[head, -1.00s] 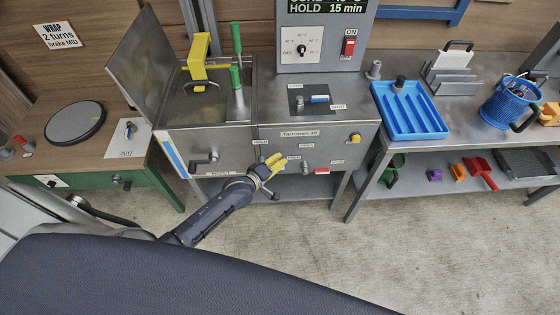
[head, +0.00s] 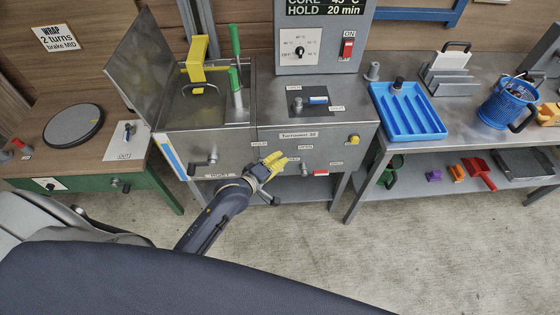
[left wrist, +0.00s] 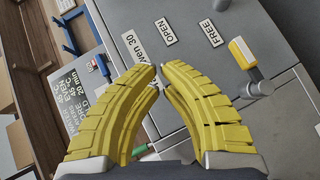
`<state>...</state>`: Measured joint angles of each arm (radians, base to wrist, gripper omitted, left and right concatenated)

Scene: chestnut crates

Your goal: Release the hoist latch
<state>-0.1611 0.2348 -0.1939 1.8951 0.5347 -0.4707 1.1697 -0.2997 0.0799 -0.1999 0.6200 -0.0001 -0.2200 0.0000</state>
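The grey bench unit (head: 278,168) carries a front panel with several small labels and levers. My left gripper (head: 284,157) is in front of this panel, with its yellow fingers towards it. In the left wrist view the fingertips (left wrist: 159,67) are close together with nothing visible between them. Beyond them are the labels OPEN (left wrist: 169,30) and FREE (left wrist: 212,33). A lever with a yellow grip (left wrist: 243,50) on a grey pivot stands beside FREE. I cannot tell whether it is the hoist latch. The gripper hides part of the panel in the head view. My right gripper is out of view.
A crank (head: 205,160) sticks out left of the gripper, and a red handle (head: 320,173) lies to its right. A yellow hoist arm (head: 197,55) stands over the open tank. A blue tray (head: 408,110) is on the right bench. The floor in front is clear.

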